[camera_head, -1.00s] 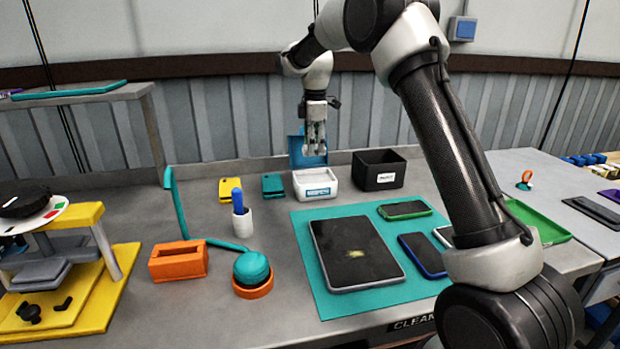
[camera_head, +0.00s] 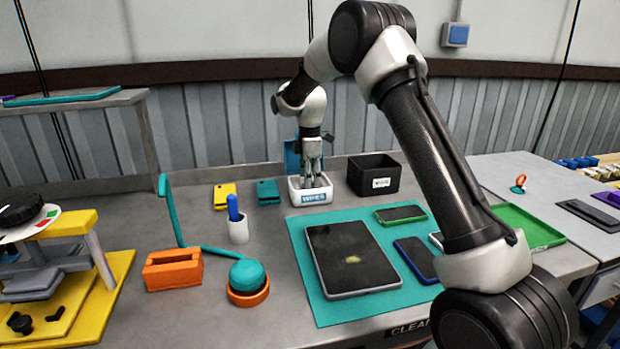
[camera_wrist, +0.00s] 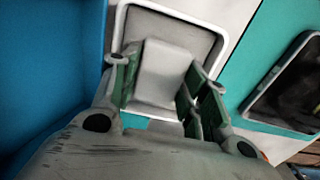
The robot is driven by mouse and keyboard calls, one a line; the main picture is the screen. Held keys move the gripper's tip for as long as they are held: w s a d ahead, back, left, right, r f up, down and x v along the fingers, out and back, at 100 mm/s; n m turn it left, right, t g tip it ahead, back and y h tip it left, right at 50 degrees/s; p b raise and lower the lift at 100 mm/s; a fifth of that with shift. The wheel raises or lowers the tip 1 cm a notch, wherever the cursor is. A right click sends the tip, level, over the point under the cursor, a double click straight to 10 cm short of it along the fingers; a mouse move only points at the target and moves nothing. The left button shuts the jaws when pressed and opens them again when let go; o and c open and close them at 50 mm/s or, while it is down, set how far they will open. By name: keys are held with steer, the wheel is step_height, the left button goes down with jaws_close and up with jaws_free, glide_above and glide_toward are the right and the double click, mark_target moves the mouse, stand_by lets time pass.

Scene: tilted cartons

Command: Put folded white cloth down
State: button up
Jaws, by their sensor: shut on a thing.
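My gripper (camera_head: 313,184) points down at the white box labelled WIPES (camera_head: 297,192), its fingertips at or just inside the box opening. In the wrist view my gripper (camera_wrist: 163,88) has its green-padded fingers on either side of the folded white cloth (camera_wrist: 165,68), which looks pale grey, and is shut on it. The cloth lies within the outline of the white box's rim (camera_wrist: 180,15). I cannot tell whether it touches the box floor. In the head view the fingers and the box hide the cloth.
A black bin (camera_head: 374,180) stands right of the box. A blue panel (camera_head: 291,158) is close behind my gripper. A teal mat (camera_head: 310,295) with a tablet (camera_head: 352,258) and phones lies in front. Yellow (camera_head: 223,196) and teal (camera_head: 268,191) items lie to the left.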

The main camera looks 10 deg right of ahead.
steer(key=o, duration=0.7)
steer(key=shift+f, duration=0.15)
step_height(320, 180, up, 12)
steer(key=s+d+r+m+t, duration=0.1)
steer(key=s+d+r+m, duration=0.3)
steer(key=s+d+r, duration=0.35)
steer(key=s+d+r+m+t, duration=0.1)
steer(key=s+d+m, duration=0.15)
steer(key=s, duration=0.65)
steer(key=s+d+r+m+t, duration=0.1)
steer(key=s+m, duration=0.3)
steer(key=s, duration=0.5)
steer(key=s+d+r+m, duration=0.1)
steer(key=s+d+m, duration=0.15)
steer(key=s, duration=0.65)
steer(key=s+f+m, duration=0.1)
steer(key=s+f, duration=0.1)
steer(key=s, duration=0.1)
steer(key=s+d+f+m+t, duration=0.1)
steer(key=s+f+m, duration=0.1)
steer(key=s, duration=0.1)
steer(key=s+f+m, duration=0.2)
steer(key=s, duration=0.1)
steer(key=shift+s+d, duration=0.15)
steer(key=shift+s, duration=0.1)
